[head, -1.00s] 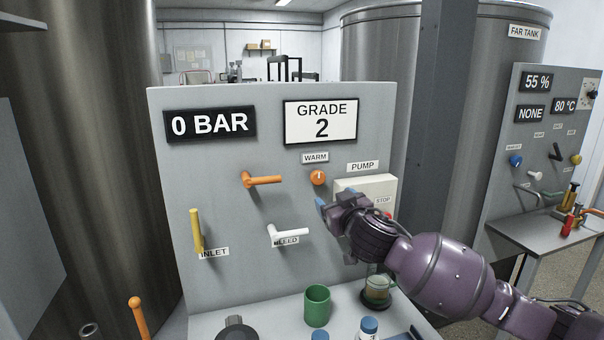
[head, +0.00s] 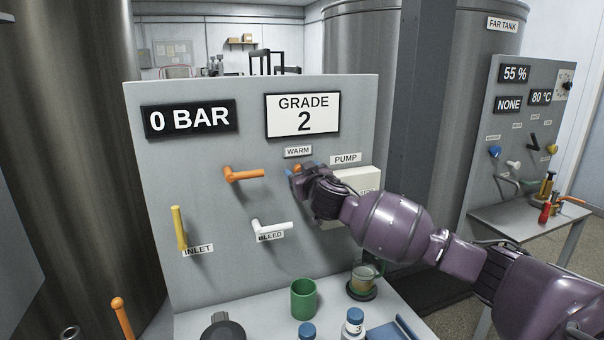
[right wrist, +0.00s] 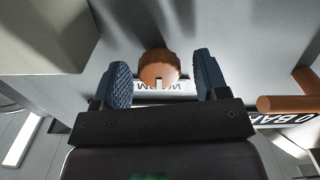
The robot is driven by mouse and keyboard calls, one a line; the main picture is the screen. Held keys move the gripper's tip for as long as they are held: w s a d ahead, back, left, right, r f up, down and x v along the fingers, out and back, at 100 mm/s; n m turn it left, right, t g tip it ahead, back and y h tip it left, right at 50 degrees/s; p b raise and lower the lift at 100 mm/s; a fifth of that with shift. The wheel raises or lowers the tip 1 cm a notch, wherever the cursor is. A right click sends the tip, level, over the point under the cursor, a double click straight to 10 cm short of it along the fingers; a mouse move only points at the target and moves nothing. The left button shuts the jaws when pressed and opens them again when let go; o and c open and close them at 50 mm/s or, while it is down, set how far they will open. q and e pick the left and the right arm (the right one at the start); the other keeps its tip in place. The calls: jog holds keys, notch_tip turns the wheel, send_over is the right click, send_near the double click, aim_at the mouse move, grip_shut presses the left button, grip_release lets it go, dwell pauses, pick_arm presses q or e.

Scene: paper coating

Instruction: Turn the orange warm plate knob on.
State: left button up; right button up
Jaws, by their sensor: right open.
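The orange warm knob (head: 297,168) is on the grey panel under the WARM label (head: 298,151); my right gripper mostly hides it in the head view. In the right wrist view the knob (right wrist: 159,67) sits between the two blue fingertips, with a gap on each side and a pale mark on its rim. My right gripper (head: 291,179) is open at the knob; its fingers (right wrist: 162,82) do not visibly touch it. My left gripper is not in view.
An orange lever (head: 243,174) is left of the knob; its handle also shows at right in the right wrist view (right wrist: 290,103). The pump box (head: 360,185) is close on the right. A white bleed lever (head: 270,226) and yellow inlet lever (head: 179,228) are lower. A green cup (head: 303,300) stands below.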

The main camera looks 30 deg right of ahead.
jog(key=shift+w, duration=0.2)
jog(key=c, duration=0.9)
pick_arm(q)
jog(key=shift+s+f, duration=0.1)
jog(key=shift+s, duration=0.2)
pick_arm(e)
jog(key=shift+m, duration=0.3)
pick_arm(q)
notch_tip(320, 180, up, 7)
jog(key=p, duration=0.6)
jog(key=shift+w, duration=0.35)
pick_arm(e)
jog(key=m, duration=1.1)
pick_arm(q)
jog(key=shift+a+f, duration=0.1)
pick_arm(e)
jog(key=shift+d+m, duration=0.1)
jog(key=shift+m, duration=0.2)
